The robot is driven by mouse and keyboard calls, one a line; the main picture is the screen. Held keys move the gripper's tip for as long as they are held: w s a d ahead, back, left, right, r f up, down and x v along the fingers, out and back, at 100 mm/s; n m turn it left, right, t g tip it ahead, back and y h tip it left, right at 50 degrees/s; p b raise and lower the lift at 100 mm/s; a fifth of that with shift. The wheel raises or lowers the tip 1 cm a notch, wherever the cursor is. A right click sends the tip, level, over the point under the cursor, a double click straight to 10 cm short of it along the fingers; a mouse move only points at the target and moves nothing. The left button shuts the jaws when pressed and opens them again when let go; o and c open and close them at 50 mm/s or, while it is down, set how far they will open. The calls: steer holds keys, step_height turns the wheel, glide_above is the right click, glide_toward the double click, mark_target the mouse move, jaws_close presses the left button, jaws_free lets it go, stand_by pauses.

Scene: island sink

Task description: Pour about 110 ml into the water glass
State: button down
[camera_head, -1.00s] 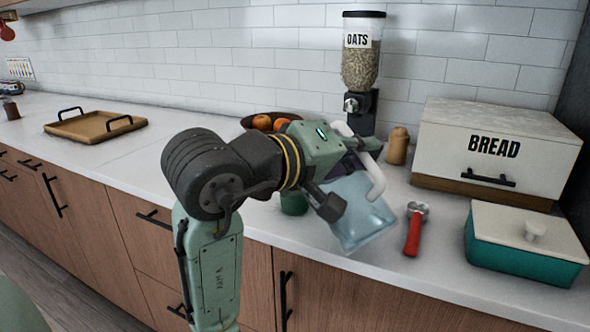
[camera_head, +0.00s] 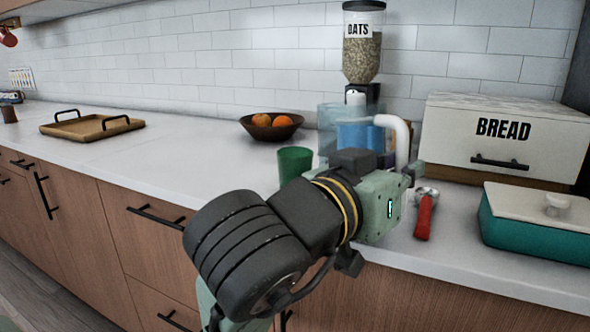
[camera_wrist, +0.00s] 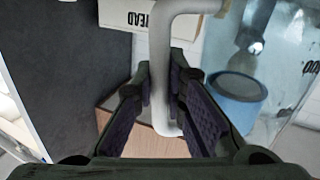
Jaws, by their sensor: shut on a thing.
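My gripper (camera_wrist: 163,100) is shut on the white handle (camera_wrist: 162,60) of a clear pitcher (camera_head: 329,128). The handle also shows in the head view (camera_head: 402,135), where my wrist hides the fingertips. The pitcher looks nearly upright, and its lower part is hidden behind my wrist. A blue shape (camera_head: 358,137) shows through its wall, also in the wrist view (camera_wrist: 237,98); I cannot tell whether it is water inside or something behind. A green cup (camera_head: 294,166) stands upright on the counter left of the pitcher. Its inside is not visible. I cannot make out a separate clear water glass.
The oats dispenser (camera_head: 361,60) stands behind the pitcher. A fruit bowl (camera_head: 258,131) is behind the green cup. The bread box (camera_head: 500,135), a red-handled tool (camera_head: 424,215) and a teal dish (camera_head: 535,228) are at right. The counter left of the cup is clear up to a wooden tray (camera_head: 85,127).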

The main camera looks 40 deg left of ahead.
steer(key=shift+d+f+m+b, duration=0.2)
steer(key=shift+f+m+b, duration=0.5)
steer(key=shift+f, duration=0.05)
stand_by(2.3)
